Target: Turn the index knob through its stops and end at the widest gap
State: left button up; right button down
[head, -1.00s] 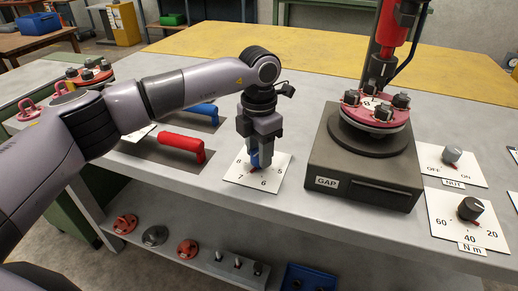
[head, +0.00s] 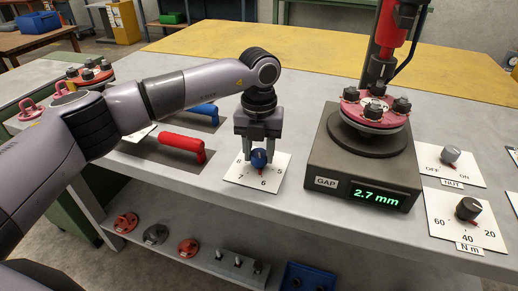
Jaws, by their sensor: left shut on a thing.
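My left gripper (head: 259,153) comes down from above and is shut on the knob, one finger on each side. The grey gap gauge (head: 320,160) stands to the right with a red flanged spool (head: 377,108) on top. Its display (head: 376,197) reads 2.7 mm in green. My right gripper is not in view.
A red handle (head: 182,146) and a blue handle (head: 203,112) lie left of the knob plate. The NUT switch (head: 451,154) and the N m dial (head: 469,208) are at the right. A shelf below holds several parts.

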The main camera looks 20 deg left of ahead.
aim_at(259, 153)
pick_arm(q)
jog(key=shift+n, duration=0.4)
jog(key=o, duration=1.1)
jog(key=shift+c, duration=0.2)
notch_tip(259, 153, up, 7)
jog(key=shift+r, duration=0.15)
